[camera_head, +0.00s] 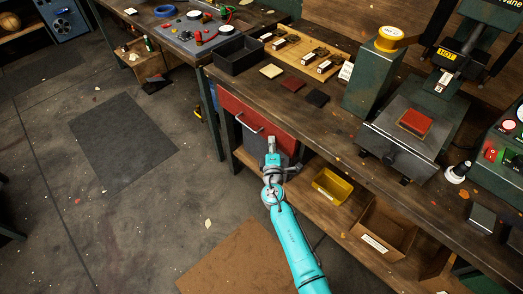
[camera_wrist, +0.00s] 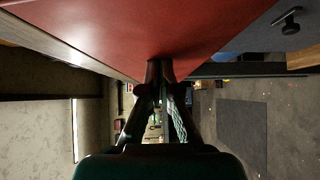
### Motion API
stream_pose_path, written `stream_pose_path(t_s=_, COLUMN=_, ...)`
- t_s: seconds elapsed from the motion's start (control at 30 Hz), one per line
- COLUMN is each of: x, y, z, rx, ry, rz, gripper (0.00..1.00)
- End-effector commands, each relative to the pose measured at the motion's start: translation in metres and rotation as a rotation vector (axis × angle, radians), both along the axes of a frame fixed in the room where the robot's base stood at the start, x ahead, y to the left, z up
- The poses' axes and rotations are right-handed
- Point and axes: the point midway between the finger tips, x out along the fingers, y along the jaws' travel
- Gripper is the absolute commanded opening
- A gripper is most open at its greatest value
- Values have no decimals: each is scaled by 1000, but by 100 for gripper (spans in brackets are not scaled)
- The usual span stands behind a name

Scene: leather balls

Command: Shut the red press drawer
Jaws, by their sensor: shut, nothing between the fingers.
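The red press drawer (camera_head: 271,130) sits under the front edge of the dark workbench in the head view, with a pale bar handle (camera_head: 249,123) on its front. Its inside does not show, and I cannot tell whether a small gap is left. My gripper (camera_head: 272,143) is in front of the drawer's right part, right of the handle. In the wrist view the red drawer (camera_wrist: 150,25) fills the top. My gripper (camera_wrist: 160,68) is shut and empty, its tips at the red surface's lower edge. I cannot tell if they touch it.
The workbench (camera_head: 330,118) carries a black tray (camera_head: 242,54), a green press (camera_head: 416,135) and a yellow-capped post (camera_head: 375,75). A yellow bin (camera_head: 331,186) and a cardboard box (camera_head: 381,232) stand on the shelf below. Floor left of the bench is open, with a dark mat (camera_head: 122,140).

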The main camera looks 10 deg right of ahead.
Motion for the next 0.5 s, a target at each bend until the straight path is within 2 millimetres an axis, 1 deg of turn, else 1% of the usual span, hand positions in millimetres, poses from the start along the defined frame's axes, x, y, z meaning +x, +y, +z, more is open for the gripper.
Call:
stream_pose_path(t_s=0.03, x=4, y=-6, z=1, rx=0, ry=-1, rz=-2, gripper=0)
stream_pose_path(t_s=0.1, x=7, y=-11, z=1, rx=-1, ry=-1, rz=-2, gripper=0)
stream_pose_path(t_s=0.3, x=12, y=-18, z=0, rx=0, ry=-1, rz=-1, gripper=0)
stream_pose_path(t_s=0.5, x=13, y=-21, z=1, rx=1, ry=-2, rz=-6, gripper=0)
